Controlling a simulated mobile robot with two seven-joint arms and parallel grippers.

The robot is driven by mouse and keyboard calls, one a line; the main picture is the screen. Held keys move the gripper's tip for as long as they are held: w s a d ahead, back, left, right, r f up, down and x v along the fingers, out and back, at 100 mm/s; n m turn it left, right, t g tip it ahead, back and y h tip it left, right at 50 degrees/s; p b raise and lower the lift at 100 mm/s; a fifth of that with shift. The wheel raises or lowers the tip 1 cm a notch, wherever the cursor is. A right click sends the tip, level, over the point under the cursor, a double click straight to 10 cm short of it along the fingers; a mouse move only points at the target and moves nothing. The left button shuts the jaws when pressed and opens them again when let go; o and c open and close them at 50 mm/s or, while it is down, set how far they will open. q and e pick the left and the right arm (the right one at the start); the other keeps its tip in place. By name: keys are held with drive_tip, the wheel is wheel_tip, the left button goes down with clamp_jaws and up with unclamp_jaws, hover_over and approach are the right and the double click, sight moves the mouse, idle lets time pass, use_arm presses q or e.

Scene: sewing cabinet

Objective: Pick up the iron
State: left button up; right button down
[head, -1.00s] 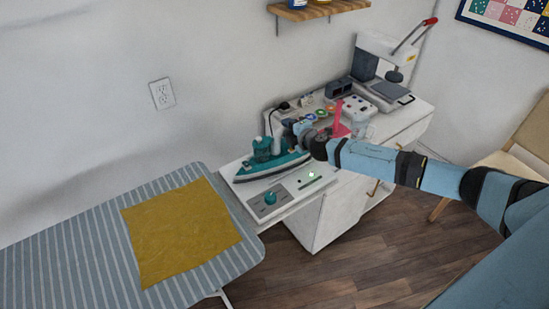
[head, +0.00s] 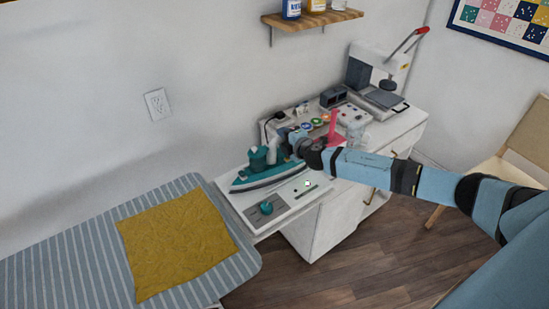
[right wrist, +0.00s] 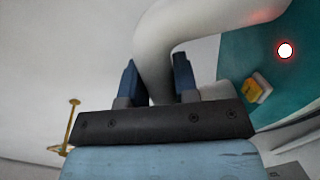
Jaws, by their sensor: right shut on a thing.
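The iron (head: 262,172) is teal with a light handle. In the head view it rests on the white cabinet top at its left end, its pointed end to the left. My right gripper (head: 290,138) reaches in from the right at the rear of the iron. In the right wrist view the two blue fingers of my right gripper (right wrist: 157,82) stand on either side of the iron's white handle (right wrist: 165,40) and are shut on it. The iron's teal body (right wrist: 290,85) shows at the right of that view. My left gripper is not in view.
An ironing board (head: 60,255) with a yellow cloth (head: 175,240) stands at the left of the cabinet (head: 325,220). A heat press (head: 375,75) and small items stand on the cabinet farther right. A wooden shelf (head: 330,19) hangs above. A chair (head: 515,160) is at the right.

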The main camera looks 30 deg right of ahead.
drive_tip(key=shift+r, duration=0.25)
